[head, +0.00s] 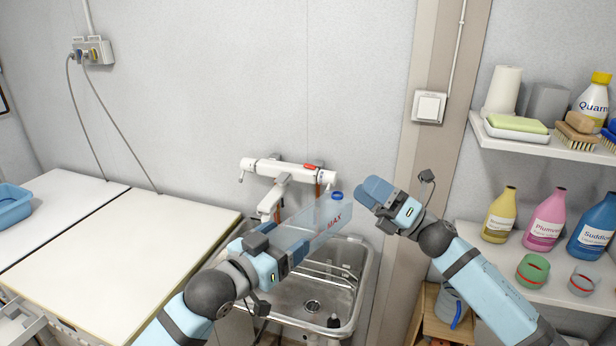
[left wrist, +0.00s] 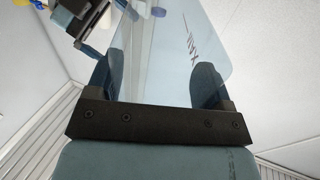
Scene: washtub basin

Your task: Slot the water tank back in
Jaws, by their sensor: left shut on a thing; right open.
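The water tank (head: 318,222) is a clear bluish box with a red MAX mark and a blue cap (head: 337,196). My left gripper (head: 290,257) is shut on it and holds it above the sink, in front of the tap. In the left wrist view the tank (left wrist: 165,50) lies between the two fingers of my left gripper (left wrist: 160,85), with the MAX mark near its right edge. My right gripper (head: 370,192) is open and empty, just right of the tank's capped end. I cannot make out a slot for the tank.
A white worktop (head: 130,250) lies left. Shelves (head: 545,150) on the right hold bottles, a sponge, brushes and cups. A wall post (head: 405,170) stands behind my right gripper.

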